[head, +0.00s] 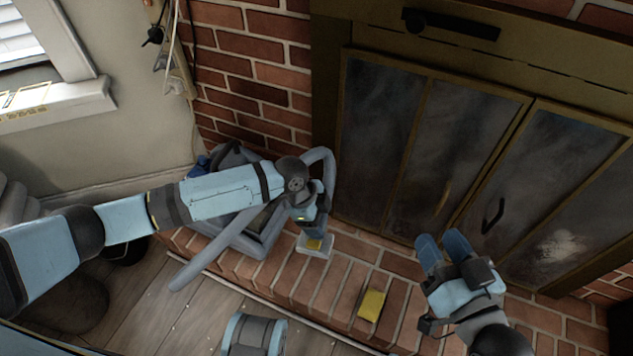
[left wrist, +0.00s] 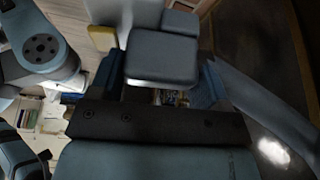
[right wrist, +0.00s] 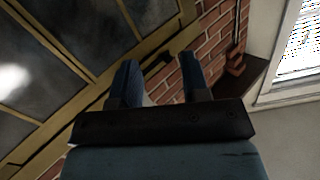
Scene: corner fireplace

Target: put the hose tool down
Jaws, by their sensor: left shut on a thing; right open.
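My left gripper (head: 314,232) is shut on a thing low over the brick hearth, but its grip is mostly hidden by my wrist. The grey hose tool appears as a long tube (head: 208,262), slanting from the hearth's front edge up behind my left arm. A grey hose loop (head: 328,165) curves beside my wrist. In the left wrist view a grey tube (left wrist: 262,108) runs diagonally along the right of the fingers. I cannot tell exactly where the fingers hold it. My right gripper (head: 443,242) is open and empty in front of the fireplace doors; its spread fingers show in the right wrist view (right wrist: 160,82).
A grey-blue vacuum body (head: 262,232) stands at the hearth's left, partly behind my arm. A yellow sponge (head: 371,304) lies on the hearth (head: 340,283). Glass fireplace doors (head: 385,140) stand behind.

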